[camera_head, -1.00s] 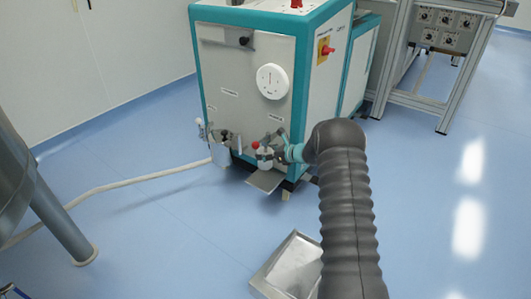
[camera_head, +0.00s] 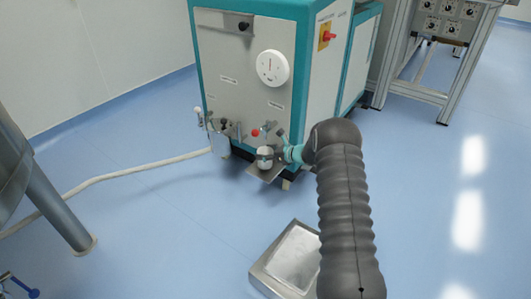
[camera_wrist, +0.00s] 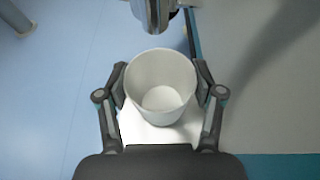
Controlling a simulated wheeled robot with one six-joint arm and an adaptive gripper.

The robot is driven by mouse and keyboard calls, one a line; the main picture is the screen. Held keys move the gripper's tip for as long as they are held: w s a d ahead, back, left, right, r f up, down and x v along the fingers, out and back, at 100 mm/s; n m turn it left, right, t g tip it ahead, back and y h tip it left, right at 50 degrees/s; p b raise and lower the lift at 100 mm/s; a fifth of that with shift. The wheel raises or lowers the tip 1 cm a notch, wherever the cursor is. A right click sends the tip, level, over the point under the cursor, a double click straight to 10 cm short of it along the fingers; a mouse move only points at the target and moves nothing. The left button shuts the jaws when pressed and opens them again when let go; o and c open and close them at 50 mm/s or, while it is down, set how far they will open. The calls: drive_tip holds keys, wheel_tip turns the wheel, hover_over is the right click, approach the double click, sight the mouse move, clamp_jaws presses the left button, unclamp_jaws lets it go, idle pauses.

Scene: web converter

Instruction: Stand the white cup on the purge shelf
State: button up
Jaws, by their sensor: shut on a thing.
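The white cup (camera_wrist: 160,85) is upright and seen from above in the wrist view, empty inside. My gripper (camera_wrist: 162,92) is shut on it, one finger on each side. In the head view the cup (camera_head: 265,161) is small, at the machine's front. My gripper (camera_head: 277,152) reaches it there from the right. The purge shelf (camera_head: 266,173) is a small grey plate just under the cup. A pale plate, apparently the shelf (camera_wrist: 155,134), lies below the cup in the wrist view. Whether the cup touches it I cannot tell.
The teal and white machine (camera_head: 238,85) stands behind, with valves (camera_head: 224,128) to the left. A metal tray (camera_head: 262,274) lies on the floor in front. A white hose (camera_head: 130,178) runs left.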

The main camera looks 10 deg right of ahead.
drive_tip(key=shift+f+b, duration=0.6)
drive_tip(key=o, duration=1.1)
